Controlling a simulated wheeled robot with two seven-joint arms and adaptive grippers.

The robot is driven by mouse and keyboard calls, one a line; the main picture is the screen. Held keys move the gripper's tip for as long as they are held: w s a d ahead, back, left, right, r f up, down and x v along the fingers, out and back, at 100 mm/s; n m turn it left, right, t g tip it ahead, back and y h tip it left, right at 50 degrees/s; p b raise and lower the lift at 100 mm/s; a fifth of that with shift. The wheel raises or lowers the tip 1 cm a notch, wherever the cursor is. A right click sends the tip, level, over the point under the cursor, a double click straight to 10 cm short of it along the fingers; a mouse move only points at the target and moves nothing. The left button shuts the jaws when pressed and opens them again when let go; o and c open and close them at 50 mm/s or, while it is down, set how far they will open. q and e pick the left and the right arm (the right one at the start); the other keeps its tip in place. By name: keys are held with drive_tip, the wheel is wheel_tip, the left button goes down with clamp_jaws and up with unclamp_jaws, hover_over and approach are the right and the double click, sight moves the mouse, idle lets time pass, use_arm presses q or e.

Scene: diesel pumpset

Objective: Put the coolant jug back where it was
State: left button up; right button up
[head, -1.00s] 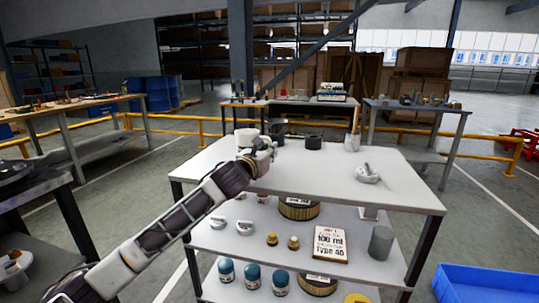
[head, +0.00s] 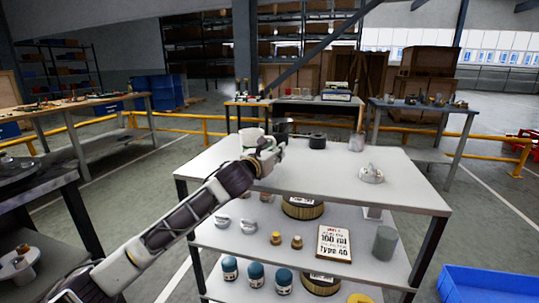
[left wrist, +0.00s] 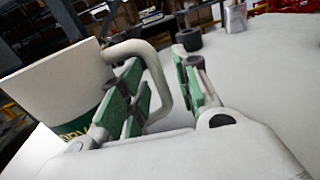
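The coolant jug (head: 250,136) is white and stands upright at the back left of the white cart top (head: 330,180). In the left wrist view the jug (left wrist: 55,90) is at the left, with a green band and a white loop handle (left wrist: 158,75). My left gripper (head: 272,152) is just right of the jug. In the left wrist view its green-padded fingers (left wrist: 165,90) are apart. The handle shows in the gap between them, clear of the right finger; contact with the left finger cannot be told. The jug's base is partly hidden. My right gripper is not in view.
On the cart top, a dark pot (head: 317,142) and a grey can (head: 356,143) stand at the back, and a white lidded item (head: 371,174) at the right. The front and middle are clear. Lower shelves hold jars, a sign (head: 333,243) and a grey cylinder (head: 385,242).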

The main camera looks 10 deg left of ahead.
use_arm(q)
drive_tip(key=shift+r, duration=0.1)
drive_tip(key=shift+p+v, duration=0.3)
drive_tip(key=shift+v, duration=0.75)
drive_tip(key=p+v, duration=0.2)
drive_tip(key=v, duration=0.5)
drive_tip(key=shift+s+a, duration=0.15)
drive_tip(key=shift+v, duration=0.95)
drive_tip(key=shift+s, duration=0.3)
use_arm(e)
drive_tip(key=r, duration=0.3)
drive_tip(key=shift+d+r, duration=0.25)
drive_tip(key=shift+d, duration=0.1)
